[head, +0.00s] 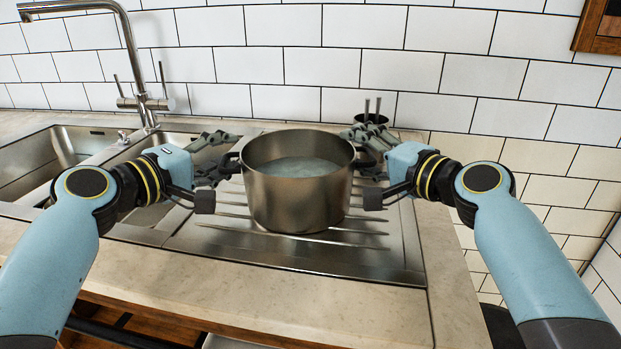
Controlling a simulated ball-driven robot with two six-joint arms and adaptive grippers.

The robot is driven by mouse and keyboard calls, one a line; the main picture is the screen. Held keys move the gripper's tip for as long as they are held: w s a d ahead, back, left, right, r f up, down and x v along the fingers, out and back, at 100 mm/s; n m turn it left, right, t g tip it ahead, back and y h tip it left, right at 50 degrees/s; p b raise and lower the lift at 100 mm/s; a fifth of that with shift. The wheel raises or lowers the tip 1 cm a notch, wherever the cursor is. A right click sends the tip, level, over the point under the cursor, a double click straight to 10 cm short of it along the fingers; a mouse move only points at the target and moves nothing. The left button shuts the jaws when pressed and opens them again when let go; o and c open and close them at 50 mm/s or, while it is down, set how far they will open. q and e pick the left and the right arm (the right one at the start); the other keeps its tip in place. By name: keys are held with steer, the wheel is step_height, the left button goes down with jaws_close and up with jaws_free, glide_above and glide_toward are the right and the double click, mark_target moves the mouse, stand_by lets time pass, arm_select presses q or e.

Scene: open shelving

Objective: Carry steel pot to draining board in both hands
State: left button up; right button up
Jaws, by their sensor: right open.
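The steel pot (297,200) stands upright on the ribbed steel draining board (378,262), to the right of the sink. It has a dark side handle (226,163) on the left, and pale, watery-looking contents show inside. My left gripper (210,170) is at the pot's left side, its fingers spread apart above and below the handle. My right gripper (368,165) is at the pot's right side, its fingers spread apart. The right handle is partly hidden by this gripper. I cannot tell whether either gripper touches the pot.
The sink basins (62,160) and a tall tap (135,65) are at the left. A dark holder (371,119) with upright utensils stands behind the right gripper. A white tiled wall (300,65) closes the back. The front of the worktop (250,300) is clear.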

arm_select(q)
steer(key=v, duration=1.1)
steer(key=shift+s+a, duration=0.15)
steer(key=shift+s, duration=0.1)
arm_select(e)
steer(key=v, duration=1.2)
arm_select(q)
steer(key=shift+s, duration=0.1)
arm_select(e)
steer(key=shift+s+d+f, duration=0.1)
